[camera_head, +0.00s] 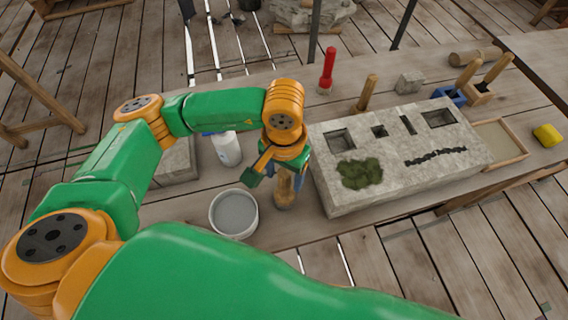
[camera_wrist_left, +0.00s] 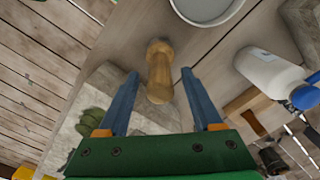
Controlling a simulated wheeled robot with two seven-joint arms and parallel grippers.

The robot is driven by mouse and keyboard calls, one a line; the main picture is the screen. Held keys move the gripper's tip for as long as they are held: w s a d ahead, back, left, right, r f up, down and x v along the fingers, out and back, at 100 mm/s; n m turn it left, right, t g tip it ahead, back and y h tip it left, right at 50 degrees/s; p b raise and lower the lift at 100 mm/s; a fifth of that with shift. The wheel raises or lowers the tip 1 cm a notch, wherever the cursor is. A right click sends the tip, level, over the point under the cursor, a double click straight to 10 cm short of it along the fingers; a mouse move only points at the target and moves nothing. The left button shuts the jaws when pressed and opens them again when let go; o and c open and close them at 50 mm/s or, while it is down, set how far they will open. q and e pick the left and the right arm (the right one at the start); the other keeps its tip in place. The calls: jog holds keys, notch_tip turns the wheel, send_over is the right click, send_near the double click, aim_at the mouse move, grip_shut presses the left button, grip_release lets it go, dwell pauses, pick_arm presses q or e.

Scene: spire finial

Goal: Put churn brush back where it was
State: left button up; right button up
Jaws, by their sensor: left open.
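A wooden-handled piece, which looks like the churn brush (camera_head: 284,194), stands on the bench just right of a round pot (camera_head: 234,214) of grey liquid. In the left wrist view the wooden handle (camera_wrist_left: 159,62) with its rounded knob lies between the two blue fingers, with a gap on both sides. Its lower end is hidden, so I cannot tell if it has bristles. My left gripper (camera_head: 287,178) is open around the handle; in the left wrist view the fingers (camera_wrist_left: 160,76) hold nothing. My right gripper is not in view.
A pale stone block (camera_head: 400,150) with square recesses and moss stands close to the right of the gripper. A white bottle (camera_head: 228,150) stands behind the pot. A red-handled tool (camera_head: 327,70), a wooden peg (camera_head: 367,92) and a tray (camera_head: 503,142) stand around the block.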

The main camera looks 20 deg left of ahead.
pick_arm(q)
notch_tip(320, 180, up, 8)
jog(key=shift+f+b, duration=0.2)
jog(key=shift+b, duration=0.5)
